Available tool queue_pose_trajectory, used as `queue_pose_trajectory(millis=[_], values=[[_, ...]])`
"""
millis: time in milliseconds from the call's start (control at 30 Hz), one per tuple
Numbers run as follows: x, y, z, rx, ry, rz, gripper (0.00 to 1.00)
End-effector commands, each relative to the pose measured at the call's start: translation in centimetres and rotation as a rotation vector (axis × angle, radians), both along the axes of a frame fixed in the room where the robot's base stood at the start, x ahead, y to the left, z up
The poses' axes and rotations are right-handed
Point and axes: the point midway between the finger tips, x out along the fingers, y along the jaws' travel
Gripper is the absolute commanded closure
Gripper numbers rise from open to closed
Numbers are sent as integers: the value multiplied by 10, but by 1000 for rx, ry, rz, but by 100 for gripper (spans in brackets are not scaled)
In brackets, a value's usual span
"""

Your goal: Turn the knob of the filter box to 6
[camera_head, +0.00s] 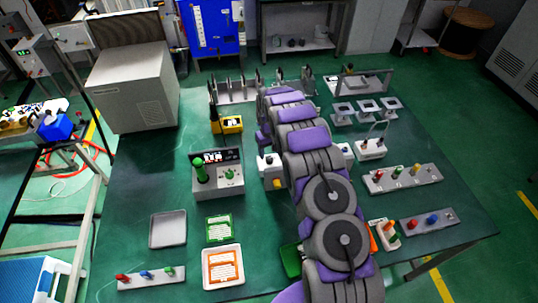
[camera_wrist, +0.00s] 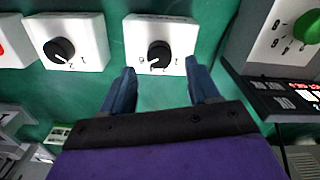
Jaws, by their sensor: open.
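Two white boxes with black knobs show in the wrist view; no readable label tells which is the filter box. The middle white box (camera_wrist: 185,38) has its black knob (camera_wrist: 159,54) just beyond and between my fingertips. The other white box (camera_wrist: 88,38), with a black knob (camera_wrist: 59,49), is to its left. The small digits around the knobs are too blurred to read surely. My gripper (camera_wrist: 160,70) is open with nothing between its two blue fingers, and appears apart from the knob.
A grey unit with a green knob (camera_wrist: 308,27) stands right of my gripper in the wrist view. It also shows in the head view (camera_head: 228,178). Trays, racks and colored-handled tools crowd the green table (camera_head: 150,190). A bare patch lies at the table's left.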

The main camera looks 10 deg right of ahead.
Motion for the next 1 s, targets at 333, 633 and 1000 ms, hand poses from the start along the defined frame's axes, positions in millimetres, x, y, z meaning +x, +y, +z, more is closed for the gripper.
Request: queue_pose_trajectory(millis=[333, 633, 1000], values=[[3, 1, 81, -1, -8, 0, 40], [2, 1, 129, -1, -4, 0, 40], [2, 1, 133, 0, -3, 0, 40]])
